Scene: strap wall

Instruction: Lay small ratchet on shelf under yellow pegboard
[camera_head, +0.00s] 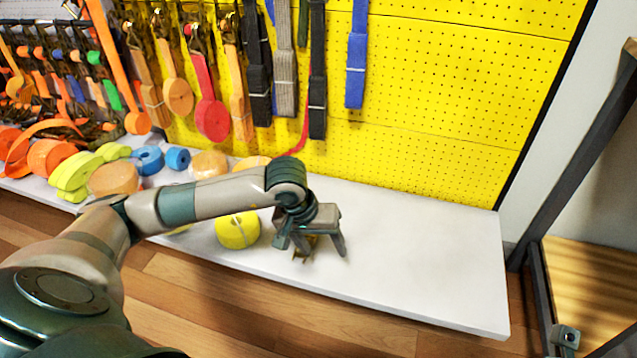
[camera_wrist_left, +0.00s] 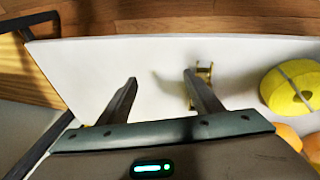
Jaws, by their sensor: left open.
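The small ratchet (camera_head: 305,252) is a small gold-coloured metal piece on the white shelf (camera_head: 430,245), under the yellow pegboard (camera_head: 430,100). My left gripper (camera_head: 312,252) is open above the shelf, with the ratchet close by one finger. In the left wrist view, the ratchet (camera_wrist_left: 204,72) shows beside and partly behind the right-hand finger, not midway between the fingers. The space between the fingers (camera_wrist_left: 160,77) shows bare shelf (camera_wrist_left: 110,62). Whether a finger touches the ratchet, I cannot tell. My right gripper is not in view.
A yellow strap roll (camera_head: 238,231) stands just left of the gripper. Several green, blue and orange rolls crowd the shelf's left part. Straps hang from the pegboard above. The shelf's right part is clear. A dark metal frame (camera_head: 580,140) stands at the right.

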